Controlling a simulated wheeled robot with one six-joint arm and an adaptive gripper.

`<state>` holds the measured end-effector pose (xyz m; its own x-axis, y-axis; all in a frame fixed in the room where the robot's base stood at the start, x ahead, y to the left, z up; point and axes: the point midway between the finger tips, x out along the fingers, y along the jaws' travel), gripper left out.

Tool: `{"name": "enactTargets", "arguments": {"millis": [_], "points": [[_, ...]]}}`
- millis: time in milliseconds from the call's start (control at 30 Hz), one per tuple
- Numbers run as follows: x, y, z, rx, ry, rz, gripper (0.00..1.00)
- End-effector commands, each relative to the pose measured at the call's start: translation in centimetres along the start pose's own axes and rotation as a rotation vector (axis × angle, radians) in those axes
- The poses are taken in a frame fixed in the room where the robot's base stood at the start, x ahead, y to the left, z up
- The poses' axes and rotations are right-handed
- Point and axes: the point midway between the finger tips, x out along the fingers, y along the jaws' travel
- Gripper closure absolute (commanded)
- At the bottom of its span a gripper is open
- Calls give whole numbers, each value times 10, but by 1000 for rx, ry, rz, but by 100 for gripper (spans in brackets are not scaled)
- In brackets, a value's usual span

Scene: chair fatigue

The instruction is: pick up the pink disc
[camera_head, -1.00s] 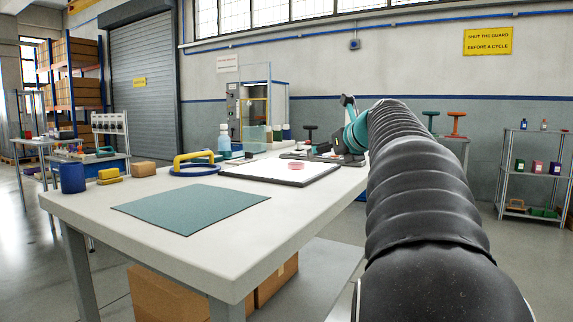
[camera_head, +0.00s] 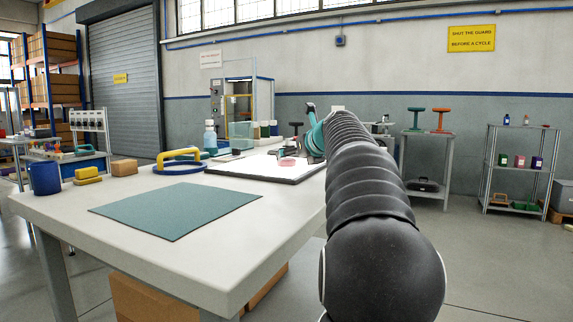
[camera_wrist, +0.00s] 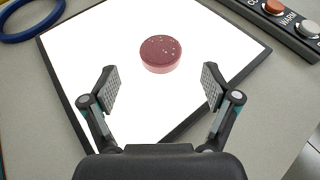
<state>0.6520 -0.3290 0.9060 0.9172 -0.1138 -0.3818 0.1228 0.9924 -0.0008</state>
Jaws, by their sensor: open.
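The pink disc (camera_wrist: 160,54) lies on a bright white panel with a dark frame (camera_wrist: 75,118). In the wrist view it is ahead of my gripper (camera_wrist: 160,88), roughly midway between the two finger lines and beyond the tips, not touched. My gripper is open and empty, its two padded fingers wide apart. In the head view the disc (camera_head: 288,161) shows as a small pink shape on the panel (camera_head: 262,180) near the table's far right part. My arm reaches toward it from the right, and its end hides part of the panel's surroundings.
The white table (camera_head: 150,255) carries a teal mat (camera_head: 178,209), a blue ring with a yellow handle (camera_head: 180,160), a blue cup (camera_head: 44,178) and a bottle (camera_head: 210,138). In the wrist view a control box with knobs (camera_wrist: 288,22) stands beside the panel's right corner.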

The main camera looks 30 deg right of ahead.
Motion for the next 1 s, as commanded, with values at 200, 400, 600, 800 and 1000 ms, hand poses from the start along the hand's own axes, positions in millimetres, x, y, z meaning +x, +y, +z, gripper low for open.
{"name": "enactTargets", "arguments": {"millis": [200, 400, 600, 800, 1000], "points": [[33, -1, -4, 1, 1, 2, 13], [46, -1, -3, 0, 1, 1, 13], [47, -1, -3, 1, 1, 1, 13], [46, -1, -3, 1, 1, 1, 58], [46, -1, -3, 0, 0, 0, 85]]}}
